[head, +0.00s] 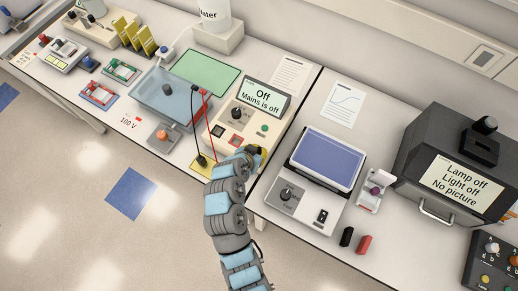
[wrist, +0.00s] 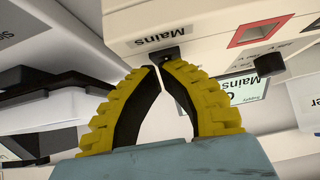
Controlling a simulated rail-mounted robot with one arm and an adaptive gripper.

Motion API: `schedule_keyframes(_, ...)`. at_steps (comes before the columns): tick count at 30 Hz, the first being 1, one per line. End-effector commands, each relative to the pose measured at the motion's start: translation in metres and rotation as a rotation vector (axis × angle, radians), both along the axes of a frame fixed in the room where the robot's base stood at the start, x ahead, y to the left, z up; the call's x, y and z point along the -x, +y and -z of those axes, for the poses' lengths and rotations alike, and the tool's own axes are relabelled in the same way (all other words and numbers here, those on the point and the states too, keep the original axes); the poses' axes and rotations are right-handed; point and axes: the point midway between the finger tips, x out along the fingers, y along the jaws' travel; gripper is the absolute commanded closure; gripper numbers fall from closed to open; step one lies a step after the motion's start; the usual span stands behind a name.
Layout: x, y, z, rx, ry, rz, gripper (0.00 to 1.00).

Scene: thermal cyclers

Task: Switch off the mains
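The power supply (head: 226,117) is a cream box on the bench, with a sloped display (head: 263,98) reading "Off" and "Mains is off". My gripper (head: 256,152) is at its front right corner in the head view. In the wrist view, the label "Mains" (wrist: 164,36) is upside down on the cream box, with the small black mains switch (wrist: 172,55) beside it. My yellow-backed gripper (wrist: 158,69) has its fingertips together right at this switch, with nothing seen between them. I cannot tell whether they touch it. The fingertips partly cover the switch.
A blue water tank (head: 160,96) and a green mat (head: 205,72) are left of the supply. Black and red leads (head: 201,130) hang before it. A device with a blue screen (head: 327,160) stands close to the right. A dark lamp housing (head: 440,150) is farther right.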

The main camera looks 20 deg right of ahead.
Motion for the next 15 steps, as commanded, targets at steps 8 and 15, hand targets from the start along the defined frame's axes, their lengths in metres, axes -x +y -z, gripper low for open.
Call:
schedule_keyframes(8,-0.001,-0.001,-0.010,-0.001,-0.002,0.002,1.00)
schedule_keyframes(15,-0.002,-0.002,-0.044,-0.001,-0.003,0.000,1.00)
